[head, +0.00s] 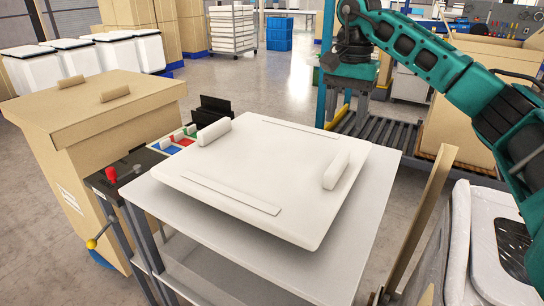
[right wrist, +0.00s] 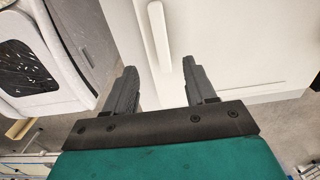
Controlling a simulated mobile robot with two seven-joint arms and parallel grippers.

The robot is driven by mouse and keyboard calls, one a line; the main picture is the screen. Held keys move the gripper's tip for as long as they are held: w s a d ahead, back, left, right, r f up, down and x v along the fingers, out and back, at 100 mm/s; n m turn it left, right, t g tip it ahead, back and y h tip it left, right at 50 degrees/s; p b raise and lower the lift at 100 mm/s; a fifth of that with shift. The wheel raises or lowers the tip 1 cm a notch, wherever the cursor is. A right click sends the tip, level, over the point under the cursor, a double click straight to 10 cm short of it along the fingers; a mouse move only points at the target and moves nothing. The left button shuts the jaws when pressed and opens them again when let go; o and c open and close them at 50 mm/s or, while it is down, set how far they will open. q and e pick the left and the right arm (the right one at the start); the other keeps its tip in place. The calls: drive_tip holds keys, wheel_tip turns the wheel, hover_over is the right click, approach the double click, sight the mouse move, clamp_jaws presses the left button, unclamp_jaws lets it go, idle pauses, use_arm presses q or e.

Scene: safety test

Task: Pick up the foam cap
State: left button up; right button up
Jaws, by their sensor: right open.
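The foam cap (head: 268,180) is a white, flat slab with rounded edges, lying on a light grey table (head: 345,265). It has two raised white grips, one at its left (head: 214,131) and one at its right (head: 336,169), and two thin strips. My right gripper (head: 350,108) is open and empty, beyond the cap's far right corner and apart from it. In the right wrist view its two fingers (right wrist: 157,88) are spread, with the cap (right wrist: 225,45) and one grip (right wrist: 158,38) showing past them. My left gripper is not in view.
A tall cardboard box (head: 95,130) stands left of the table. Small coloured bins (head: 178,141) sit by its left edge. A roller conveyor (head: 385,135) runs behind. A white-lined container (head: 490,250) stands at the lower right, near an upright wooden board (head: 425,215).

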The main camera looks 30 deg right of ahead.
hover_over(339, 160)
drive_tip(key=f, duration=0.4)
drive_tip(key=f+b, duration=0.1)
drive_tip(key=f, duration=0.1)
drive_tip(key=shift+s+a+f, duration=0.2)
drive_tip(key=shift+s+f, duration=0.05)
drive_tip(key=shift+f, duration=0.05)
drive_tip(key=shift+w+d+f, duration=0.15)
drive_tip(key=shift+f, duration=1.4)
drive_tip(key=shift+w+d+f, duration=0.1)
drive_tip(key=shift+f, duration=1.45)
drive_tip(key=c, duration=0.5)
clamp_jaws()
